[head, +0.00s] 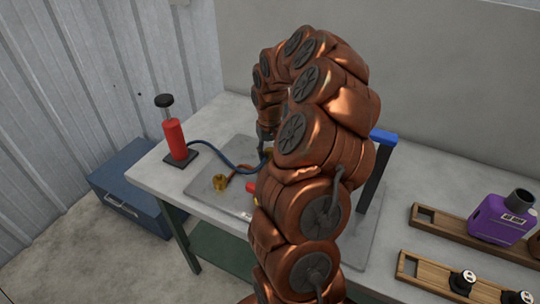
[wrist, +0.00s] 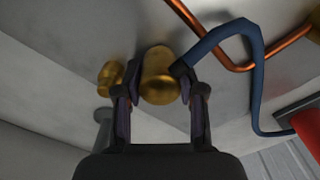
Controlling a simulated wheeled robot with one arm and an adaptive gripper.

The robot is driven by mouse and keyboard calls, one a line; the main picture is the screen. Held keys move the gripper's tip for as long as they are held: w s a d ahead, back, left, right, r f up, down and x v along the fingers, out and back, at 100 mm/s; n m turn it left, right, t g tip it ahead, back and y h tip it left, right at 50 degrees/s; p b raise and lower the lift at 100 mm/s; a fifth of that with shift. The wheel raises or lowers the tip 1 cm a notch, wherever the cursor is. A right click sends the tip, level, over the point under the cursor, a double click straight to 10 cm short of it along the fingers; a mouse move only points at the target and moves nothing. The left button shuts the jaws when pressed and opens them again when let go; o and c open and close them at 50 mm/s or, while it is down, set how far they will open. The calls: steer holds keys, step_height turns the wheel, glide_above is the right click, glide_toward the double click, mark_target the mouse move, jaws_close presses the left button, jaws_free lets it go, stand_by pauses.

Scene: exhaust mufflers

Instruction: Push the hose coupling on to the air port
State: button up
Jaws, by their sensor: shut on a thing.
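The brass hose coupling (wrist: 160,78) is between the two fingers of my gripper (wrist: 160,97) in the wrist view, and the gripper is shut on it. A blue hose (wrist: 222,36) runs from the coupling's right side. A smaller brass fitting (wrist: 110,76), perhaps the air port, shows just left of the left finger, apart from the held coupling. In the head view a brass fitting (head: 220,183) stands on the grey plate (head: 205,200). I cannot tell if it is the same one. My arm hides most of the gripper and the coupling there.
A red pump (head: 176,138) with a black handle stands at the table's left; the blue hose (head: 215,155) leads from it. A copper pipe (wrist: 205,30) bends behind the hose. A dark post with a blue top (head: 383,137) and a purple bottle (head: 500,218) stand to the right.

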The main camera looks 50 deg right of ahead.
mark_target(270, 149)
step_height(270, 149, up, 28)
steer(key=shift+f+b, duration=0.25)
steer(key=shift+b, duration=0.2)
stand_by(0.6)
steer(key=w+a+r+p, duration=0.2)
steer(key=w+r+p, duration=0.1)
steer(key=p, duration=0.3)
steer(key=w+a+f+n+b, duration=0.1)
steer(key=w+a+f, duration=0.3)
steer(key=a+f, duration=0.25)
steer(key=w+a+f+n+b, duration=0.2)
steer(key=w+a+f, duration=0.3)
steer(key=f, duration=0.2)
steer(key=a+f+n+b, duration=0.1)
steer(key=a+f, duration=0.5)
steer(key=w+a+f+b, duration=0.1)
steer(key=a+f, duration=0.5)
steer(key=a+f+n+b, duration=0.1)
steer(key=a+f, duration=0.5)
steer(key=a, duration=0.1)
steer(key=shift+w+n, duration=0.15)
steer(key=shift+n, duration=0.15)
